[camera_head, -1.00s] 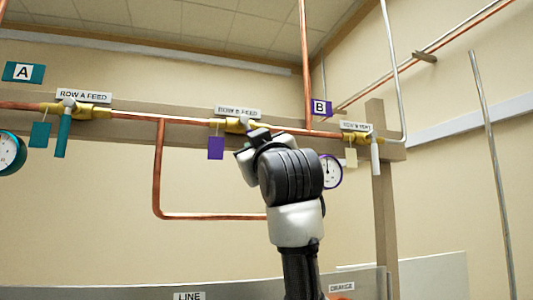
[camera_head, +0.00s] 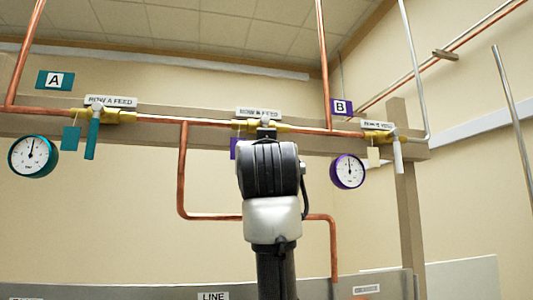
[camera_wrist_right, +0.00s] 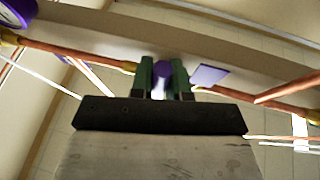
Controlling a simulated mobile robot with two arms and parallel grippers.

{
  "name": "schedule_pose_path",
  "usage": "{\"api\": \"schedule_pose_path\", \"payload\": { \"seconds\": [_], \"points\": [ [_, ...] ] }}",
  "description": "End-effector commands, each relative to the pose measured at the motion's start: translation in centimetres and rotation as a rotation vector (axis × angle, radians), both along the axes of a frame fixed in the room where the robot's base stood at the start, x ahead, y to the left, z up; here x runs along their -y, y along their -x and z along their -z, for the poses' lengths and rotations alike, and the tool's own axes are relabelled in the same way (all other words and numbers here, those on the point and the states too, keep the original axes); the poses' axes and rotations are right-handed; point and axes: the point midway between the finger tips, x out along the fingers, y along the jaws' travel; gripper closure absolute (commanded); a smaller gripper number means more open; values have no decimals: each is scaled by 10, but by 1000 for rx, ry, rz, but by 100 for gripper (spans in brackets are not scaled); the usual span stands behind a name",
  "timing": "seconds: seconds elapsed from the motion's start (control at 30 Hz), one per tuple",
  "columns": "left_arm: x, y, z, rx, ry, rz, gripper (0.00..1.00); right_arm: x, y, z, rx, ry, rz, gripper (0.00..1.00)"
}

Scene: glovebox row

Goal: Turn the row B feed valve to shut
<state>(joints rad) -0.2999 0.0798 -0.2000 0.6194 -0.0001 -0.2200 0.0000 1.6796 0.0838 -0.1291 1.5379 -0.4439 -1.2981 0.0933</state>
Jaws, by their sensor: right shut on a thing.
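The row B feed valve is a brass fitting (camera_head: 283,127) on the copper pipe, under its white label (camera_head: 258,113). My right gripper (camera_wrist_right: 163,78) is shut on the valve's purple handle (camera_wrist_right: 163,69), which shows between the two green fingers in the right wrist view. In the head view my right wrist stands in front of the valve and hides the handle, so its angle to the pipe cannot be told there. A purple tag (camera_wrist_right: 209,74) hangs beside the fingers. My left gripper is in neither view.
The row A feed valve's teal handle (camera_head: 92,139) hangs down at the left. The vent valve's pale handle (camera_head: 397,155) hangs down at the right. Gauges (camera_head: 33,156) and (camera_head: 348,171) sit below the pipe. A copper pipe loop (camera_head: 210,217) runs behind my arm.

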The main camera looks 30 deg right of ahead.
Motion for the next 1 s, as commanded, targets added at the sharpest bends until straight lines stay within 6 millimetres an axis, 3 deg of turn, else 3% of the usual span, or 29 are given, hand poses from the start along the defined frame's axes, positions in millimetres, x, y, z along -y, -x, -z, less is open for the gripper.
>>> {"api": "schedule_pose_path", "payload": {
  "seconds": [0.27, 0.3, 0.47, 0.77, 1.0],
  "points": [
    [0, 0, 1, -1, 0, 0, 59, 0, -2, 3, -6, -11, -5, 100],
    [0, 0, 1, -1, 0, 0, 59, 0, -2, 3, -6, -11, -5, 81],
    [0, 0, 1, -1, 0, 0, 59, 0, -1, 2, -3, -8, -5, 59],
    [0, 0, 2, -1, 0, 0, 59, -1, 2, 3, -1, -5, -3, 59],
    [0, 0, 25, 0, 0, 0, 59, -18, 31, 20, 4, -4, -5, 59]
  ]
}}
